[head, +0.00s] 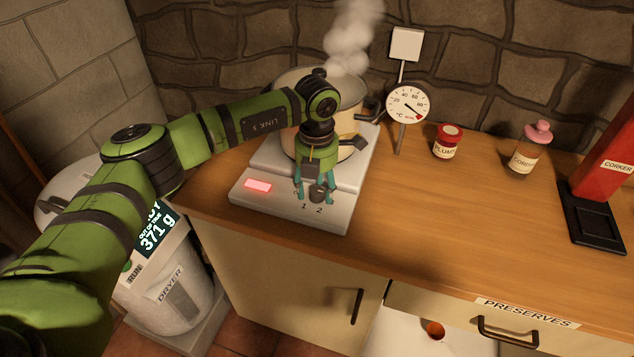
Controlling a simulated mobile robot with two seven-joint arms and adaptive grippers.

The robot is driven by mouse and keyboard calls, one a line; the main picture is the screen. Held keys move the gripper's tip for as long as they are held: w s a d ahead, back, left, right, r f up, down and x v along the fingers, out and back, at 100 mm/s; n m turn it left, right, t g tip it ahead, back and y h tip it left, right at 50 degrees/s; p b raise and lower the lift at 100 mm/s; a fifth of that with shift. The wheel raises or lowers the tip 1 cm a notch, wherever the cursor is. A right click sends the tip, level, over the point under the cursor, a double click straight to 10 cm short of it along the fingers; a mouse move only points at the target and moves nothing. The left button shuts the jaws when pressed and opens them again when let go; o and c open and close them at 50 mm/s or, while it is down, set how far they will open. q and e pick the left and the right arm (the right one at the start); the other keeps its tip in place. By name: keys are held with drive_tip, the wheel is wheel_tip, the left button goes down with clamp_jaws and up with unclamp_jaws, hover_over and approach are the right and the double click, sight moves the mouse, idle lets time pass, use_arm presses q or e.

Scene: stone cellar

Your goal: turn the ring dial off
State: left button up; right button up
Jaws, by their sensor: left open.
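The ring dial (318,193) is a small dark knob on the front of the pale hob (340,217), near the printed marks 1 and 2. A red light (258,185) glows on the hob front, left of the dial. My left gripper (315,194) points down over the front of the hob. Its teal fingers are open, one on each side of the dial in this view. I cannot tell whether they touch it. The gripper partly hides the dial, so its pointer setting is not clear. My right gripper is not in view.
A steaming pot (290,82) stands on the hob behind my arm. A dial thermometer (408,104) stands beside it. A plums jar (448,141), a pink-topped corks jar (529,146) and a red corker (608,165) are farther right. The counter (450,220) between is clear.

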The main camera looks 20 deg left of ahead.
use_arm(q)
drive_tip(key=shift+f, duration=0.1)
drive_tip(key=c, duration=1.1)
clamp_jaws()
drive_tip(key=m+b, duration=0.2)
drive_tip(key=shift+f+m+b, duration=0.15)
drive_tip(key=shift+m+b, duration=0.2)
drive_tip(key=shift+m, duration=0.05)
drive_tip(key=m+b, duration=0.2)
drive_tip(key=m, duration=0.1)
drive_tip(key=shift+m, duration=0.4)
drive_tip(key=m+b, duration=0.2)
drive_tip(key=m, duration=0.2)
drive_tip(key=m+b, duration=0.1)
drive_tip(key=m, duration=0.3)
drive_tip(key=shift+b, duration=0.3)
drive_tip(key=m+b, duration=0.1)
drive_tip(key=m, duration=0.4)
drive_tip(key=shift+m, duration=0.3)
drive_tip(key=m, duration=0.5)
drive_tip(key=shift+r, duration=0.2)
drive_tip(key=m, duration=0.5)
drive_tip(key=shift+m, duration=0.4)
drive_tip(key=m, duration=0.4)
drive_tip(key=shift+m, duration=0.4)
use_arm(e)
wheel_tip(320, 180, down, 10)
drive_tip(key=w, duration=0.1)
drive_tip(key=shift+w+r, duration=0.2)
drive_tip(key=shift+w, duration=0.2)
